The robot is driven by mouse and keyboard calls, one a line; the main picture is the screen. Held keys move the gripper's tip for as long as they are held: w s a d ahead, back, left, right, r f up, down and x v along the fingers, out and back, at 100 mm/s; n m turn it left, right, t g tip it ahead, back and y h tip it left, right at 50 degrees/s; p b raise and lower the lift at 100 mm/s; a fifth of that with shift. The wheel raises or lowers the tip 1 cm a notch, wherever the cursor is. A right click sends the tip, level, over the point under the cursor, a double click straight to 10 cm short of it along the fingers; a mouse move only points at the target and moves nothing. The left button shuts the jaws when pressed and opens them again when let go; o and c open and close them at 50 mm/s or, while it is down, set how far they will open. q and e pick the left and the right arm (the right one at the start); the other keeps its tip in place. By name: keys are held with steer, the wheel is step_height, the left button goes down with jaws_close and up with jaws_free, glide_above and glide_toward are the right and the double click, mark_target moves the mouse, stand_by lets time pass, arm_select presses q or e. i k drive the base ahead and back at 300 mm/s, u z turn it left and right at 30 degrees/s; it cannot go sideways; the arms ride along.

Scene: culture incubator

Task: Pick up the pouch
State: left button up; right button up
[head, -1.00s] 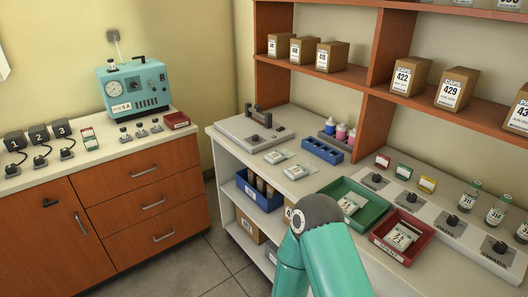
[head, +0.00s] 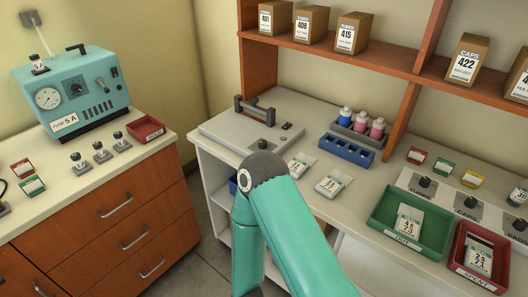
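Several small white labelled pouches are in the head view; I cannot tell which one the task means. One pouch (head: 300,164) lies flat on the white counter, just right of my teal arm's rounded joint. A second pouch (head: 334,183) lies on the counter to its right. Another pouch (head: 408,222) is in the green tray (head: 376,226). One more pouch (head: 479,257) is in the red tray (head: 458,247). One of my teal arms rises at the bottom middle, but neither gripper is in view.
A blue rack (head: 346,149) and a holder with small coloured bottles (head: 360,123) stand behind the pouches. A grey device with a handle (head: 255,125) is at the counter's left end. A teal machine (head: 72,95) stands on the left cabinet. Shelves with boxes rise behind.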

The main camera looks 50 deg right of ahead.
mark_target(299, 163)
steer(key=u, duration=0.2)
steer(key=i, duration=0.7)
steer(key=z, duration=1.9)
steer(key=k, duration=0.55)
steer(key=z, duration=0.35)
steer(key=i, duration=0.55)
steer(key=u, duration=0.25)
